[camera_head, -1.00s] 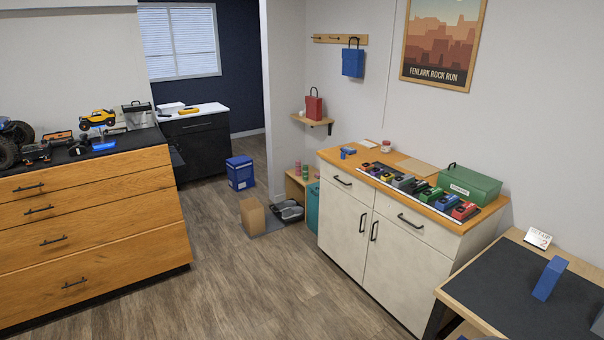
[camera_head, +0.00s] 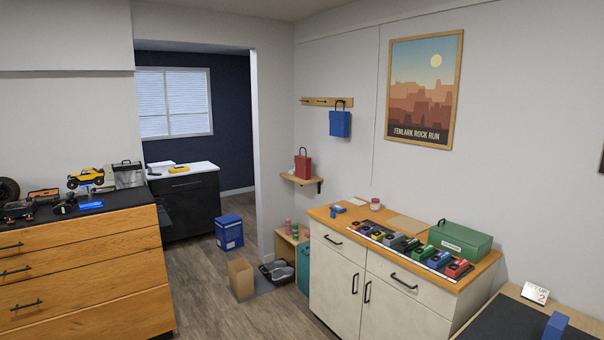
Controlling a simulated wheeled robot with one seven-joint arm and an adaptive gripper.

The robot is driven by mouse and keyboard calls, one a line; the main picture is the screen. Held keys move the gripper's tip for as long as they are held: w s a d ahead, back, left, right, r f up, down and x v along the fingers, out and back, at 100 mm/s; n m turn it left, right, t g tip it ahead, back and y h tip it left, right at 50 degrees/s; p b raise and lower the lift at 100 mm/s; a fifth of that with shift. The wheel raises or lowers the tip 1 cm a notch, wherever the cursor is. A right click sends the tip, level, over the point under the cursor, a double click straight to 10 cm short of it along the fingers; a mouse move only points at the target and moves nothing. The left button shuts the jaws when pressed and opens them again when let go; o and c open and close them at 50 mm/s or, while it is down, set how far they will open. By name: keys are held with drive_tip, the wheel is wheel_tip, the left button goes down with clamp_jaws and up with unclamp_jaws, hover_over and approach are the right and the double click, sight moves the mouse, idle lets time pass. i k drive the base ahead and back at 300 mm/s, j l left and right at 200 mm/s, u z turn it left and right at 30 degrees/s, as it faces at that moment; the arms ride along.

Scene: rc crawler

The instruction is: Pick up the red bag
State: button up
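The red bag (camera_head: 303,167) stands upright on a small wooden wall shelf (camera_head: 300,181), left of the white cabinet. Its dark handle loop points up. A small pale object sits close to its left side on the shelf. A blue bag (camera_head: 340,123) with a dark handle hangs from a wooden peg rail (camera_head: 327,102) above and to the right of the red bag. My gripper is not in view.
A cardboard box (camera_head: 241,279) and a blue box (camera_head: 229,232) are on the floor. Wooden drawers (camera_head: 90,290) stand left; floor between is clear.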

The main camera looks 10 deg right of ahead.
sight(303, 164)
drive_tip(key=i+u, duration=0.2)
drive_tip(key=i, duration=2)
drive_tip(key=i+j, duration=0.1)
drive_tip(key=i, duration=1.15)
drive_tip(key=i+z, duration=0.1)
drive_tip(key=i, duration=1.15)
drive_tip(key=i+j+z, duration=0.1)
drive_tip(key=i+z, duration=0.25)
drive_tip(key=i+j+z, duration=0.2)
drive_tip(key=i+z, duration=0.15)
drive_tip(key=i+j+z, duration=0.35)
drive_tip(key=l, duration=0.1)
